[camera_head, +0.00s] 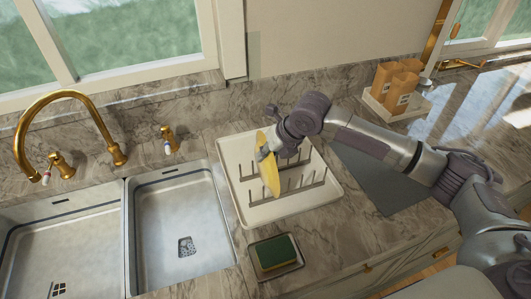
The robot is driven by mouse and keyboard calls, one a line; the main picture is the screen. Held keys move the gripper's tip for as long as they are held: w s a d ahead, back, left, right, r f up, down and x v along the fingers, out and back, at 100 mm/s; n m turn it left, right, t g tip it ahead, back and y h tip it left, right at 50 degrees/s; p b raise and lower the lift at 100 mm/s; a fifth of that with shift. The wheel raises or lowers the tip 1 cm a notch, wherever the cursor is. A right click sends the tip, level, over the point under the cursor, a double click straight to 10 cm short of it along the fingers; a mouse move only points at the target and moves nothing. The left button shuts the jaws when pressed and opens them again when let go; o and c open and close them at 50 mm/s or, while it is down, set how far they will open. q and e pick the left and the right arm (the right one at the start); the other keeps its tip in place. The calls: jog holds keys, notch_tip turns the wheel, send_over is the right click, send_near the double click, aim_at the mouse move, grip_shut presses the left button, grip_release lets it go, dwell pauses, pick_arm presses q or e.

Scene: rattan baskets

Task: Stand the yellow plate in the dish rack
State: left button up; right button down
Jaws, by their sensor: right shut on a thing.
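The yellow plate (268,172) is held on edge, close to upright, over the left part of the dish rack. My right gripper (265,151) is shut on its upper part. The dish rack (301,183) has dark upright prongs on a pale tray (254,213) on the counter. The plate's lower edge is near the prongs; I cannot tell whether it touches the rack. My arm hides the back right part of the rack. My left gripper is not in view.
A double sink (180,229) with a brass faucet (118,153) lies to the left. A green sponge (276,252) sits on a small dish in front of the rack. Orange-brown containers (396,85) stand at the back right. A grey mat (385,190) lies right of the rack.

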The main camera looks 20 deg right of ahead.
jog(key=shift+r, duration=0.1)
jog(key=c, duration=1.2)
grip_release()
